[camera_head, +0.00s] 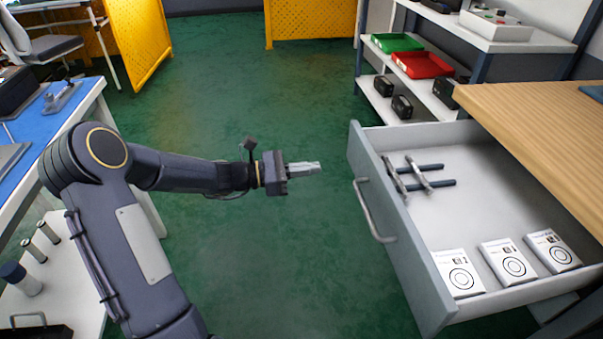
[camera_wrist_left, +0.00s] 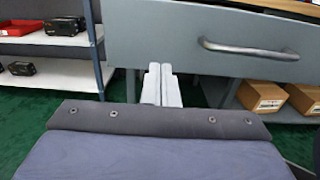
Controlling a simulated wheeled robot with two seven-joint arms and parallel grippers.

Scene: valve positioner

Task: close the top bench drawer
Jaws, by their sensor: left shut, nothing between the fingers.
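The top bench drawer (camera_head: 390,225) is pulled far out of the wooden-topped bench (camera_head: 550,125). Its grey front carries a bar handle (camera_head: 372,212). Inside lie two dark-handled tools (camera_head: 425,175) and several white boxes with ring marks (camera_head: 458,272). My left gripper (camera_head: 308,168) is shut and empty, left of the drawer front and apart from it, pointing at its far part. In the left wrist view the shut fingers (camera_wrist_left: 160,85) show below the drawer front (camera_wrist_left: 150,40), with the handle (camera_wrist_left: 250,48) to their right. My right gripper is not in view.
A shelf rack with green (camera_head: 397,42) and red (camera_head: 422,64) trays stands behind the drawer. A blue-topped table (camera_head: 62,110) and a white cart are at left. Cardboard boxes (camera_wrist_left: 262,97) sit below the drawer. The green floor between is clear.

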